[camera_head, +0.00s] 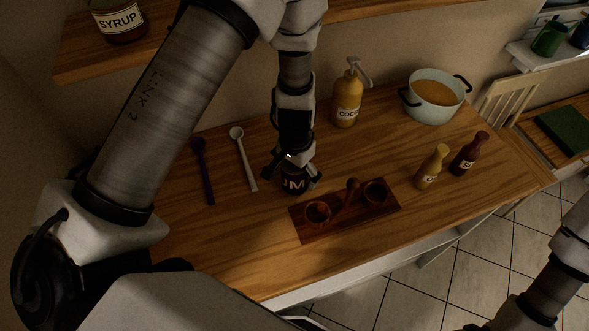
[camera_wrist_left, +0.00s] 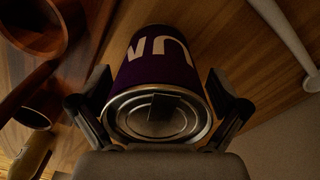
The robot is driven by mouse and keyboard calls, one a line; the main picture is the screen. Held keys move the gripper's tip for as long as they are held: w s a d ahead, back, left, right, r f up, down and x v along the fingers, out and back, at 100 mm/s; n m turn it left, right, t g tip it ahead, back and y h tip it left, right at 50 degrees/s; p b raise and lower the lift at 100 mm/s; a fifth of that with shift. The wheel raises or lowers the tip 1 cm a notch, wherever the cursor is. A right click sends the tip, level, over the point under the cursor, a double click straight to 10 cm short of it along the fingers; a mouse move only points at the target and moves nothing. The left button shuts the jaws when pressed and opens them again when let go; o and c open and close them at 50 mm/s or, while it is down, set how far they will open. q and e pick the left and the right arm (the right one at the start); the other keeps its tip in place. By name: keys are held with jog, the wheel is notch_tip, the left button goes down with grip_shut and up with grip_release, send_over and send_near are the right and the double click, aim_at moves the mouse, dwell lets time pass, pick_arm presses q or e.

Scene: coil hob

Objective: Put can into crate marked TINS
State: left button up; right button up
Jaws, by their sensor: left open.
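A gap shows beside each finger, and I see no grip on the can. No crate marked TINS shows in either view. My right arm shows at the lower right, but its gripper is out of view.
A dark wooden tray (camera_head: 335,224) with small cups is close in front of the can. Spoons (camera_head: 243,160) lie left. A yellow pump bottle (camera_head: 347,98), a pot (camera_head: 435,98) and two small bottles (camera_head: 432,167) stand right. A shelf (camera_head: 75,62) hangs above.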

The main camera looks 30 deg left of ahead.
pick_arm(q)
jog(key=shift+s+d+r, duration=0.1)
jog(key=shift+d, duration=0.05)
jog(key=shift+c, duration=0.3)
jog(key=c, duration=1.1)
